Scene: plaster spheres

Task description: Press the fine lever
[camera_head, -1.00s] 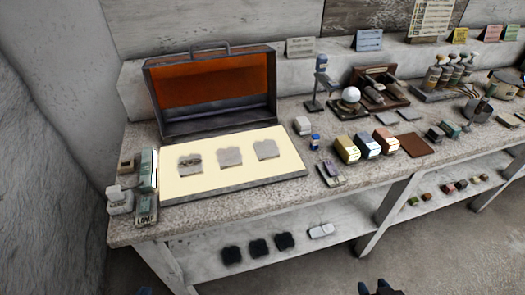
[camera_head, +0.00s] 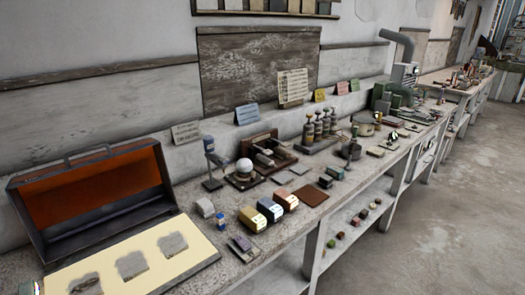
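No lever can be made out for certain at this distance. A white sphere (camera_head: 245,165) sits on a small dark base beside that box. Any labels are too small to read. Neither of my grippers is in view.
An open orange-lined case (camera_head: 90,195) with a cream panel (camera_head: 190,268) fills the bench's left end. Yellow, blue and red-brown boxes (camera_head: 252,219) stand near the front edge. A grey pipe machine (camera_head: 404,75) is farther right. Open floor (camera_head: 450,210) lies along the bench.

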